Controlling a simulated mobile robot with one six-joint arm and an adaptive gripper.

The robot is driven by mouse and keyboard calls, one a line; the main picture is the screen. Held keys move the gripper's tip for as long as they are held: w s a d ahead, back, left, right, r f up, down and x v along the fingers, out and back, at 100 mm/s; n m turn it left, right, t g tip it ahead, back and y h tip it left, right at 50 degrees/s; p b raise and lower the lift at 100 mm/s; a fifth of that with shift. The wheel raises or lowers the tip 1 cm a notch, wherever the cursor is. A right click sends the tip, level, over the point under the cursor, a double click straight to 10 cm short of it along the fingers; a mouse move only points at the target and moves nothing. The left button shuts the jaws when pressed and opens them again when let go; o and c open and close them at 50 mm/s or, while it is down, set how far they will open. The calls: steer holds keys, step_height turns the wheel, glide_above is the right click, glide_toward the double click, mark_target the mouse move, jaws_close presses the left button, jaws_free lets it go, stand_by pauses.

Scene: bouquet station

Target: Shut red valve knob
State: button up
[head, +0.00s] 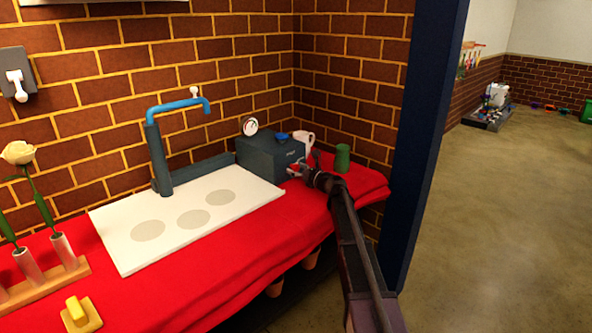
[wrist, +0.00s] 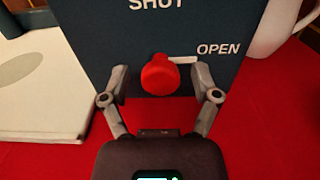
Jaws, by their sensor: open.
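The red valve knob (wrist: 160,76) sits on the front of a dark box (wrist: 110,35) marked SHUT above and OPEN at the right. A pale pointer line runs from the knob to the right, toward OPEN. My gripper (wrist: 161,82) is open, with one finger on each side of the knob; I cannot tell if they touch it. In the head view my gripper (head: 300,170) is at the front of the dark box (head: 262,158), and the knob is not clearly visible there.
A white mug (head: 303,140) and a green cup (head: 342,158) stand right of the box. A gauge (head: 250,126) is above it. A white board (head: 120,238) and blue spout (head: 180,104) are left, on the red cloth (head: 200,272). A dark blue post (head: 425,140) borders the right.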

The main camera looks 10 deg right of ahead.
jaws_close()
steer(key=shift+n, duration=0.4)
steer(key=n, duration=0.7)
steer(key=shift+n, duration=0.4)
steer(key=n, duration=0.4)
steer(key=shift+w+r+n, duration=0.1)
steer(key=shift+n, duration=0.2)
steer(key=n, duration=0.4)
steer(key=shift+n, duration=0.4)
